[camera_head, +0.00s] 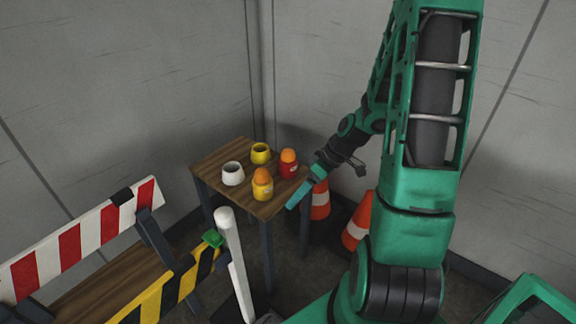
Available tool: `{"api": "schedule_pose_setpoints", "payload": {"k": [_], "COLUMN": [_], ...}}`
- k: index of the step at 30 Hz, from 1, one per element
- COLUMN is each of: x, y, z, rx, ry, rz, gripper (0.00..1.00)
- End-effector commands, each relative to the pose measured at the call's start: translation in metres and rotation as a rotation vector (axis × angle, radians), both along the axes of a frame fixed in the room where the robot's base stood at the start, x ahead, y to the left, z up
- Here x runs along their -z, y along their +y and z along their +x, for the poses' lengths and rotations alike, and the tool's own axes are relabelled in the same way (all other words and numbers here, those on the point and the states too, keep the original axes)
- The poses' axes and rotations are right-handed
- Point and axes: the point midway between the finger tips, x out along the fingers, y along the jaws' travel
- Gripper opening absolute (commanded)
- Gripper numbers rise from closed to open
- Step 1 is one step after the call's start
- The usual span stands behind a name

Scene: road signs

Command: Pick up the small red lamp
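The small red lamp (289,171) has a red base and an orange dome. It stands upright near the right corner of a small wooden table (213,160). My gripper (297,199) points down and to the left at the table's right edge, just right of and in front of the red lamp. Its green fingers appear as one narrow shape, so I cannot tell whether they are apart. The lamp looks clear of the fingers, and nothing shows held in them.
A yellow lamp (262,190) with an orange dome, a white pot (232,175) and a yellow pot (260,154) share the table. Traffic cones (320,200) stand behind it at right. Striped barriers (90,235) and a white post (232,245) stand in front at left. Grey walls close the corner.

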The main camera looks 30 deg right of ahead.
Motion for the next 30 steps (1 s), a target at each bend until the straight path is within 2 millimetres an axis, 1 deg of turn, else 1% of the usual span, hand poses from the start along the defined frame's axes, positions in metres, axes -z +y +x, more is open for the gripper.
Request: {"api": "schedule_pose_setpoints", "payload": {"k": [1,6,11,14,17,21,25,27,30], "x": [0.011,0.034,0.048,0.053,0.058,0.063,0.068,0.071,0.074], "y": [0.002,0.007,0.005,-0.003,-0.015,-0.041,-0.069,-0.083,-0.099], "z": [0.008,0.040,0.070,0.088,0.103,0.121,0.130,0.132,0.134], "rx": [-0.013,-0.047,-0.027,0.014,0.074,0.187,0.302,0.357,0.418], "ry": [-0.037,-0.221,-0.409,-0.530,-0.646,-0.797,-0.902,-0.943,-0.980], "rz": [0.035,0.125,0.186,0.207,0.214,0.200,0.164,0.143,0.116], "gripper": [0.78,0.78,0.78,0.78,0.78,0.78,0.78,0.78,0.78]}}
